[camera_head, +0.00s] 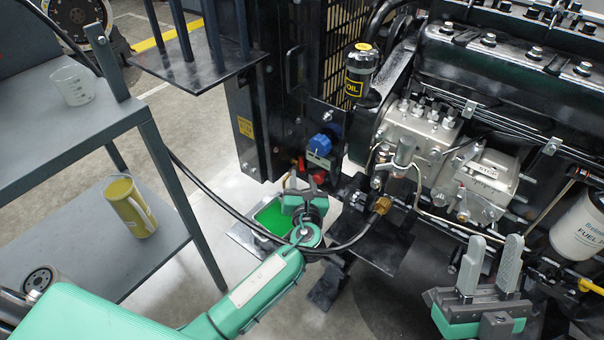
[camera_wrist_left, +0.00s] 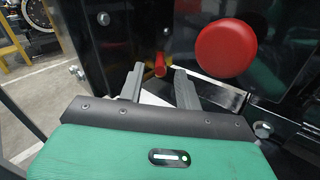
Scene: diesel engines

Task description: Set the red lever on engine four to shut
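The red lever (camera_wrist_left: 160,65) is a small red handle low on the dark engine panel, with a yellowish part just behind it. In the left wrist view it shows between the tips of my left gripper (camera_wrist_left: 156,76), whose two grey fingers are apart. I cannot tell whether the fingers reach around it. In the head view a small red part (camera_head: 301,164) shows just beyond my left gripper (camera_head: 303,188), which partly hides this area. My right gripper (camera_head: 490,255) is open and empty, fingers up, in front of the engine at the lower right.
A round red button (camera_wrist_left: 226,48) sits close right of the lever. A blue-topped part (camera_head: 320,144) is above it. A black hose (camera_head: 222,203) crosses near my left arm. A green-filled tray (camera_head: 272,216) lies below. A grey shelf (camera_head: 70,135) stands left.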

